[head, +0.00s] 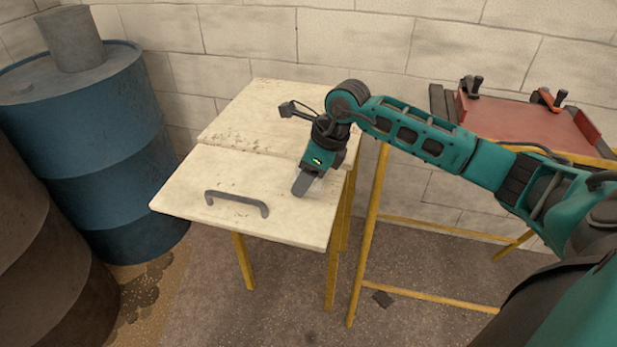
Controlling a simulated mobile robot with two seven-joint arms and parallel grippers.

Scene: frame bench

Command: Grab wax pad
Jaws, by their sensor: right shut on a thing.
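My right gripper (305,183) points down at the right part of the cream bench top (200,185), close to its right edge. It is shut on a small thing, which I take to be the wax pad. The fingers hide nearly all of it, so its shape and colour cannot be made out. I cannot tell whether it touches the bench top. No other pad shows on the bench. My left gripper is not in view.
A dark grey handle (237,201) lies on the bench top left of my gripper. Blue drum (95,150) and brown drum (40,250) stand at left. A red-topped yellow frame bench (530,122) with clamps stands at right, under my arm. A block wall closes the back.

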